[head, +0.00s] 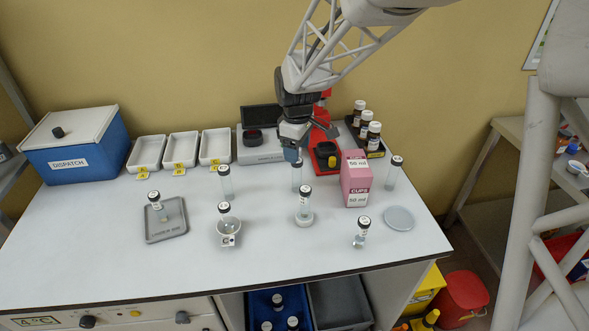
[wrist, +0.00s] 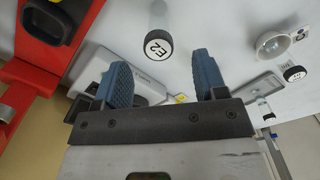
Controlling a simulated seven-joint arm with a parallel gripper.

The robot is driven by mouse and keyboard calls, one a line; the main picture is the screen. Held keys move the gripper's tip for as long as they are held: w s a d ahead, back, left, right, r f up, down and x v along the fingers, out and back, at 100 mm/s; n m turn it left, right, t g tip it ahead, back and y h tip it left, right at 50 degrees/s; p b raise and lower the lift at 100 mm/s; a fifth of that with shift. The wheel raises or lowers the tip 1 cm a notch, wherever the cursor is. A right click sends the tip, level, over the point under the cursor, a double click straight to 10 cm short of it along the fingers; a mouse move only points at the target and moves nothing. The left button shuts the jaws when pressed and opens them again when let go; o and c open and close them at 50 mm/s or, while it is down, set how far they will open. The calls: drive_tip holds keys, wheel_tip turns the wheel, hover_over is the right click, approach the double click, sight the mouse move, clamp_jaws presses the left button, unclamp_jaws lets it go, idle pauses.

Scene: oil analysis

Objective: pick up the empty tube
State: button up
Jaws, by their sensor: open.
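Several clear tubes with black caps and white top labels stand on the bench; I cannot tell for sure which is empty. One tube (head: 297,182) stands just below my gripper (head: 291,153). In the wrist view a capped tube (wrist: 159,42) with a marked lid shows ahead of my gripper (wrist: 161,72), between the lines of its blue fingers, not held. My gripper is open and empty. Other tubes stand at back left (head: 226,186), back right (head: 392,178) and front right (head: 360,239).
A pink box (head: 356,180), red stand (head: 324,150), bottle rack (head: 375,151) and white trays (head: 181,150) are near.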

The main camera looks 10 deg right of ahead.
sight(297, 168)
drive_tip(key=shift+f, duration=1.2)
drive_tip(key=shift+w+f, duration=0.15)
drive_tip(key=shift+f, duration=2.45)
drive_tip(key=c, duration=1)
